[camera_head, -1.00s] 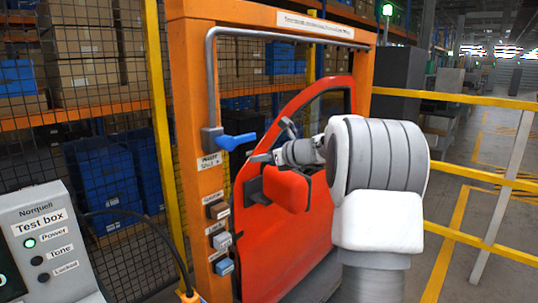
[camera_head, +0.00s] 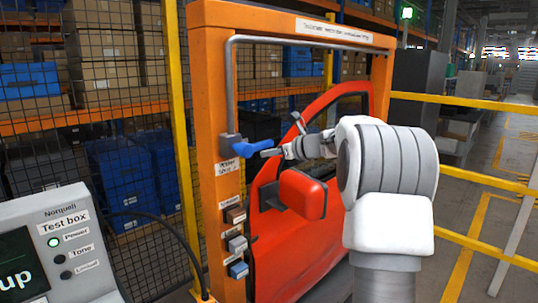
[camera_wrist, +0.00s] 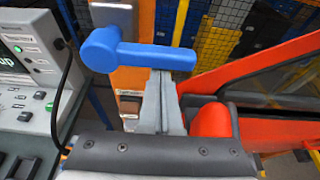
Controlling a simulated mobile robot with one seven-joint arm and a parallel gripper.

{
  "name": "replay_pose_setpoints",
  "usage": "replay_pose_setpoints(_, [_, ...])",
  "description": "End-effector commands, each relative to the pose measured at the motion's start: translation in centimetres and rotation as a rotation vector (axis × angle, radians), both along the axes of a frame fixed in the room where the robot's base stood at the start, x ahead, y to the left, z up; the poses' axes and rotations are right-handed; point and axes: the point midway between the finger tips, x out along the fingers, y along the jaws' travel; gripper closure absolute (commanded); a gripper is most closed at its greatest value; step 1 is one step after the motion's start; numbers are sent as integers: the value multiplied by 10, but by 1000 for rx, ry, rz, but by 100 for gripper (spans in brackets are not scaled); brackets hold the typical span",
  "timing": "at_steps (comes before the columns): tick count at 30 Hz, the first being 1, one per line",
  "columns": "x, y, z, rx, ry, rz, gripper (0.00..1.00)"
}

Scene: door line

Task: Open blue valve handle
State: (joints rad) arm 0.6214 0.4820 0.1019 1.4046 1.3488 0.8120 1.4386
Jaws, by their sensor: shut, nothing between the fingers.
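The blue valve handle (camera_head: 250,147) sits on a grey valve body (camera_head: 229,147) on the left post of the orange frame. It points right, with its free end slightly lower. In the wrist view the blue handle (camera_wrist: 138,53) lies across the picture, its round hub at left. My gripper (camera_head: 268,153) is at the handle's free end, fingers shut with nothing between them. In the wrist view the fingertips (camera_wrist: 164,75) meet the handle's lower edge near its right end; I cannot tell whether they touch it.
A red car door with a mirror (camera_head: 303,193) hangs in the orange frame (camera_head: 208,120), close beside my arm. Several small switches (camera_head: 237,244) sit below the valve. A grey test box (camera_head: 60,250) stands at left. Yellow rails (camera_head: 470,102) run at right.

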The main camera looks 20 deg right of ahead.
Motion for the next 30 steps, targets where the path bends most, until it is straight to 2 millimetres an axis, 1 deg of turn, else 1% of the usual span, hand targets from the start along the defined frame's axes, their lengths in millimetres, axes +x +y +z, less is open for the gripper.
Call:
replay_pose_setpoints(20, [1, -1, 10, -135, -52, 0, 100])
replay_pose_setpoints(26, [1, -1, 17, -251, -97, 0, 100])
replay_pose_setpoints(30, [0, 0, 24, -374, -141, 0, 100])
